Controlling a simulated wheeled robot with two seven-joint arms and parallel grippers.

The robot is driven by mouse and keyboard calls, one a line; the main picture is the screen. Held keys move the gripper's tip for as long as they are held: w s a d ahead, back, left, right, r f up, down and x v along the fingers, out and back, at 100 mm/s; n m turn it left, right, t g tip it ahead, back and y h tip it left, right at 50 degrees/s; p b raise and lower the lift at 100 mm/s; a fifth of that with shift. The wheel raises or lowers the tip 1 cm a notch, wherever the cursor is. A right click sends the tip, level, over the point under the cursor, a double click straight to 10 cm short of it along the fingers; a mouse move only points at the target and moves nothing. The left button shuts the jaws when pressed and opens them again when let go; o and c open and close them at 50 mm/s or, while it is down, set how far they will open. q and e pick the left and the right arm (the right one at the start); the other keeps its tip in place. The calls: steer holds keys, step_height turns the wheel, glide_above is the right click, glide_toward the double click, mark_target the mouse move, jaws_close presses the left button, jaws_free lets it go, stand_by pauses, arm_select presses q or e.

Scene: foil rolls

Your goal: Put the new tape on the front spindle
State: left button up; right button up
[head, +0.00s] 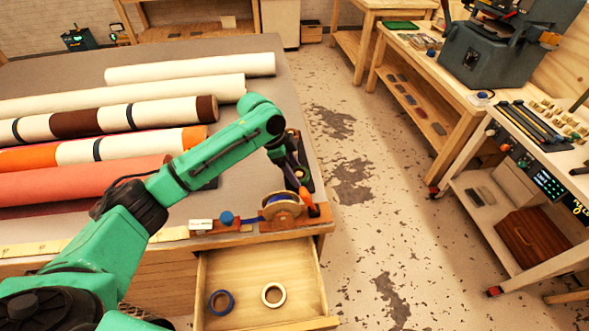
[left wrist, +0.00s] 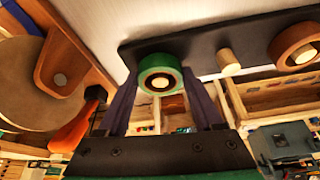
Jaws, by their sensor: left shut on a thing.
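A green tape roll (left wrist: 160,62) sits at the near end of a black holder plate (left wrist: 202,50) in the left wrist view. A pale spindle end (left wrist: 161,82) shows in the middle of its ring, so the roll appears to be around that spindle. My left gripper (left wrist: 158,90) is shut on the green roll, one dark finger on each side. In the head view my left gripper (head: 298,178) is at the table's right front corner, and the roll is hidden there. A blue tape roll (head: 221,293) and a cream tape roll (head: 283,294) lie in the open drawer (head: 252,265). My right gripper is not seen.
Along the holder stand a bare wooden spindle (left wrist: 229,63) and a brown roll (left wrist: 279,46). A wooden dispenser (head: 282,211) with an orange handle (head: 313,209) is close by my gripper. Long fabric rolls (head: 170,112) cover the table's left. The floor to the right is clear.

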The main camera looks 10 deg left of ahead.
arm_select(q)
steer(key=shift+f, duration=0.2)
steer(key=o, duration=1.4)
step_height(320, 180, up, 10)
steer(key=p, duration=0.9)
steer(key=shift+p, duration=0.3)
